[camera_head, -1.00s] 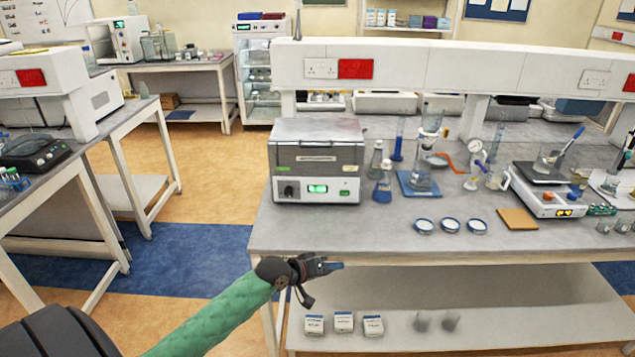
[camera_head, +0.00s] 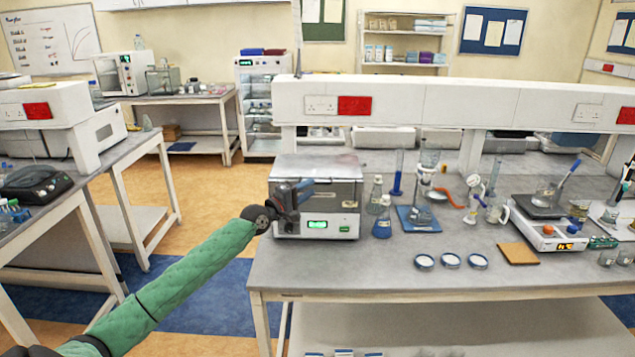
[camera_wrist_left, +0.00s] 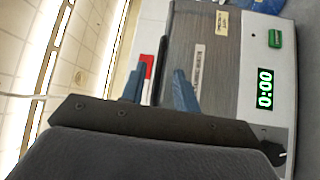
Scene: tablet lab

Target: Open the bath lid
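The water bath (camera_head: 345,222) is a grey metal box with a lit green display on its front, standing at the left end of the bench. Its flat lid (camera_head: 325,163) is shut. My left gripper (camera_head: 303,190) is in front of the left part of the bath, at about lid height, and covers part of its front. My right gripper is not in view.
Flasks (camera_head: 382,217) stand close to the right of the bath. Several small dishes (camera_head: 450,261), a brown board (camera_head: 518,253) and a balance (camera_head: 547,232) are farther right. The bench front (camera_head: 340,272) before the bath is clear. A white socket rail (camera_head: 440,103) runs behind.

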